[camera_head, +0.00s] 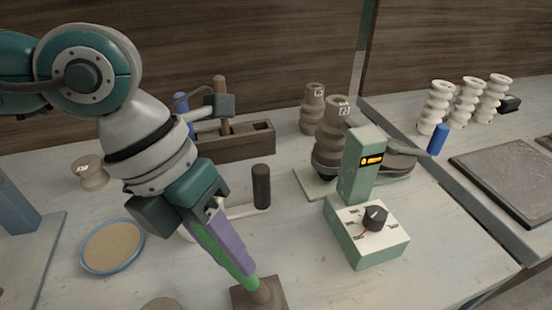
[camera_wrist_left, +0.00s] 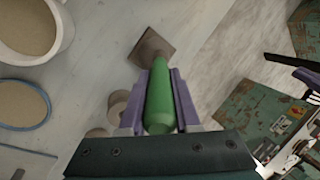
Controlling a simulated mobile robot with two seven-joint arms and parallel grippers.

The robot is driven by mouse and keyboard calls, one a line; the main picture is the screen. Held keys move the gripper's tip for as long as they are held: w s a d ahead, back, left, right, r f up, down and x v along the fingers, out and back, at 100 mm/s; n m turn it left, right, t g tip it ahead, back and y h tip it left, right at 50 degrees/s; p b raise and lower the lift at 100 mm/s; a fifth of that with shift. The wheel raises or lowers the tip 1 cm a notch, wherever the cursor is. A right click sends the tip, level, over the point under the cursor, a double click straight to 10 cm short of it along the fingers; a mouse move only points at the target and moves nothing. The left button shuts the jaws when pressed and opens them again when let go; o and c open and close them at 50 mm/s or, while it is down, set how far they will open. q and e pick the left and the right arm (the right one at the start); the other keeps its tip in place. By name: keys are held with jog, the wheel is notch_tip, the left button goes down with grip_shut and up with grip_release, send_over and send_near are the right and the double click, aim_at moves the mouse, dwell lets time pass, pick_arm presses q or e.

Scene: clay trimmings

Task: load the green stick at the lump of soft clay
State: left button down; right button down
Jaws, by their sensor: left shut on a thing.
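My left gripper (camera_head: 238,254) comes down from the upper left, its purple fingers shut on the green stick (camera_head: 251,283). In the left wrist view the stick (camera_wrist_left: 160,104) lies between both fingers, pointing away from the palm. In the left wrist view the brown square (camera_wrist_left: 153,46) shows beyond the stick's end.
A green control box with a knob (camera_head: 367,235) stands right of the clay. A blue-rimmed round dish (camera_head: 112,246) lies to the left. A black-handled tool (camera_head: 261,187) stands behind my gripper. Ribbed clay pieces (camera_head: 331,145) stand farther back. The table between clay and box is clear.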

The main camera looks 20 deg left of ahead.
pick_arm(q)
notch_tip(320, 180, up, 7)
jog(key=p, duration=0.6)
dwell(0.5)
dwell(0.3)
